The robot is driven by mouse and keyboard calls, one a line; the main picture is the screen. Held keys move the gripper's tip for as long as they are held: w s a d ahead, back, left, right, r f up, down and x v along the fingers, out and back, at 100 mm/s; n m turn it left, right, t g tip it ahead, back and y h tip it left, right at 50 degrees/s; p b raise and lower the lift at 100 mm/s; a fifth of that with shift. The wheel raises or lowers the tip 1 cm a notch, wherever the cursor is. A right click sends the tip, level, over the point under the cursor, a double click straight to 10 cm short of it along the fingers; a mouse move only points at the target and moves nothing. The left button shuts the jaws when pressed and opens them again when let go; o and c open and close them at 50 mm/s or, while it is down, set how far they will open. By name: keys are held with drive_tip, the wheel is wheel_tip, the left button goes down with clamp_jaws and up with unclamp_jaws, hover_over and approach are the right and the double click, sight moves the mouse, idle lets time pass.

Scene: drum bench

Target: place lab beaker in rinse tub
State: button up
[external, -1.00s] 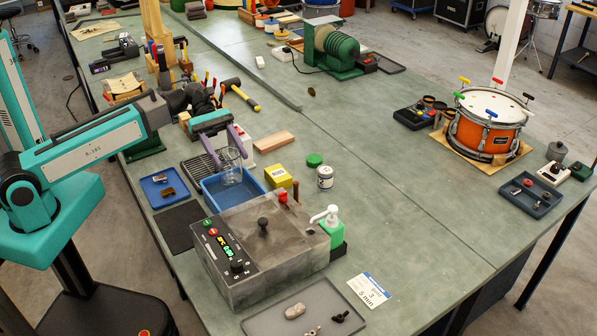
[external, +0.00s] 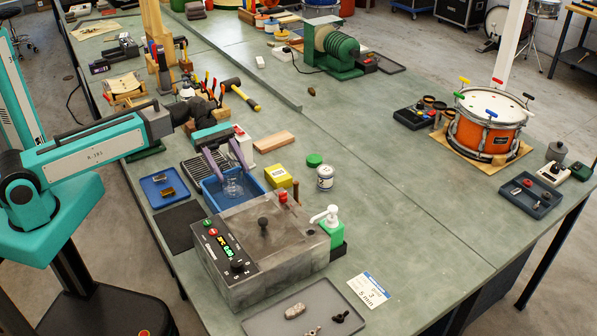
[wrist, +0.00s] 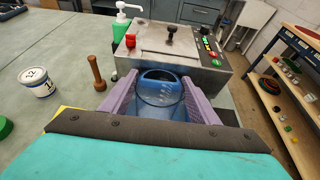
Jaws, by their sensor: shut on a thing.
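The clear glass lab beaker (external: 232,187) is upright between the purple fingers of my gripper (external: 227,172), which is shut on it. In the wrist view the beaker (wrist: 158,92) shows between the two fingers, with the blue of the tub behind and through it. The blue rinse tub (external: 214,206) sits on the bench behind the grey machine. The beaker is low, within the tub's outline. I cannot tell whether its base touches the tub floor.
The grey ultrasonic-type machine (external: 262,256) stands directly in front of the tub. A yellow box (external: 278,177) is close on the right, a blue tray (external: 164,188) on the left. A green soap bottle (external: 329,228) stands beside the machine. Bench space right of the white jar (external: 325,177) is clear.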

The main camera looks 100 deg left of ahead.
sight(237, 192)
drive_tip(key=shift+f, duration=1)
drive_tip(key=shift+f+p, duration=0.4)
drive_tip(key=shift+f, duration=1.5)
drive_tip(key=shift+f, duration=0.15)
drive_tip(key=o, duration=1.4)
drive_tip(key=shift+r, duration=0.2)
drive_tip(key=b+v, duration=0.2)
drive_tip(key=v, duration=1)
drive_tip(key=shift+w, duration=0.1)
